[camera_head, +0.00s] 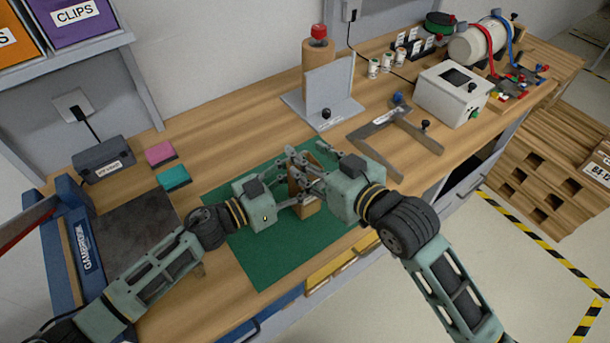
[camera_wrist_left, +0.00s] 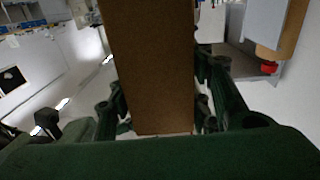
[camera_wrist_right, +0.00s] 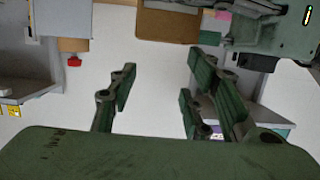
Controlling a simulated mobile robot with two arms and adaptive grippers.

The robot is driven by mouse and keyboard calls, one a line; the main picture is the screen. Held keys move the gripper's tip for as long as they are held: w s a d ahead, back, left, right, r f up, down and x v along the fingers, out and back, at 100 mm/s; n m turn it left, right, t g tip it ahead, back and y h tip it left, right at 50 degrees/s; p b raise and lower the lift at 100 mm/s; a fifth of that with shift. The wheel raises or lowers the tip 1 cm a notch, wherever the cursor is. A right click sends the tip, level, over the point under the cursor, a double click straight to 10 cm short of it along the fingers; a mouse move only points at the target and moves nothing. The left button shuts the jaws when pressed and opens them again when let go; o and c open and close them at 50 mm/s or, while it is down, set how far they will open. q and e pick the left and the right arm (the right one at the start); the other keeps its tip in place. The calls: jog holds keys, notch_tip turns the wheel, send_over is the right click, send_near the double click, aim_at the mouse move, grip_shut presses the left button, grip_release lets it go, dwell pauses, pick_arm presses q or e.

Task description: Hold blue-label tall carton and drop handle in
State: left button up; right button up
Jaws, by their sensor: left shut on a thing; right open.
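A brown tall carton (camera_head: 308,208) stands over the green mat, mostly hidden by my grippers in the head view; no blue label shows. My left gripper (camera_head: 296,190) is shut on it, and the carton (camera_wrist_left: 150,70) fills the space between the fingers in the left wrist view. My right gripper (camera_head: 312,170) is open and empty, close to the carton's right side. In the right wrist view the carton (camera_wrist_right: 168,26) lies beyond the open fingers (camera_wrist_right: 155,95). I cannot make out the handle.
A green mat (camera_head: 262,258) lies under the grippers on the wooden bench. Behind are a grey angle plate (camera_head: 330,88), a red-capped brown bottle (camera_head: 318,58) and a metal square (camera_head: 408,128). Pink (camera_head: 160,153) and teal (camera_head: 173,177) blocks are at left.

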jog(key=shift+s, duration=0.1)
jog(key=v, duration=0.7)
jog(key=shift+s+d+r, duration=0.1)
jog(key=shift+d, duration=0.05)
pick_arm(q)
jog(key=o, duration=1.2)
